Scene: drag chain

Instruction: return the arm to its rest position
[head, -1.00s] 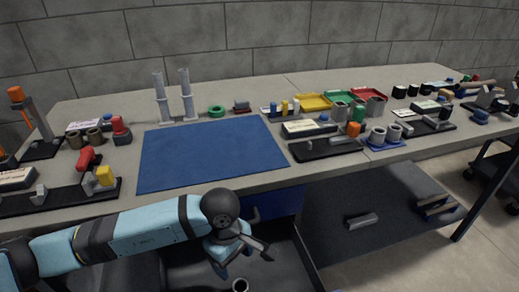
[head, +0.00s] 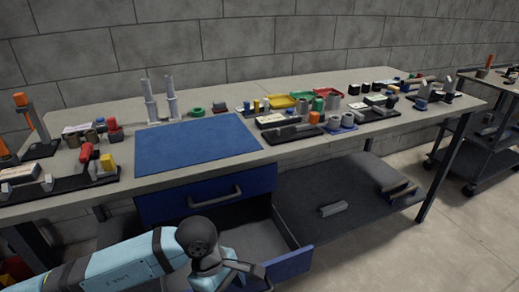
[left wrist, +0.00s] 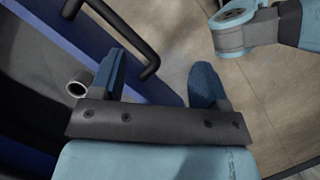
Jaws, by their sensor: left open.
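My left arm comes in from the lower left in the head view, in front of the bench and over the open drawer (head: 290,262). Its gripper (head: 250,283) is at the bottom edge and partly cut off. In the left wrist view the two blue fingers of my left gripper (left wrist: 162,88) stand wide apart with nothing between them. A grey hollow cylinder (left wrist: 78,88) shows just left of the left finger, inside the drawer; whether they touch I cannot tell. My right gripper is not in view.
The workbench (head: 300,152) carries a blue mat (head: 195,143), fixtures and small parts. A closed blue drawer (head: 208,195) with a dark handle is above the open one. A grey lower shelf (head: 350,190) lies to the right.

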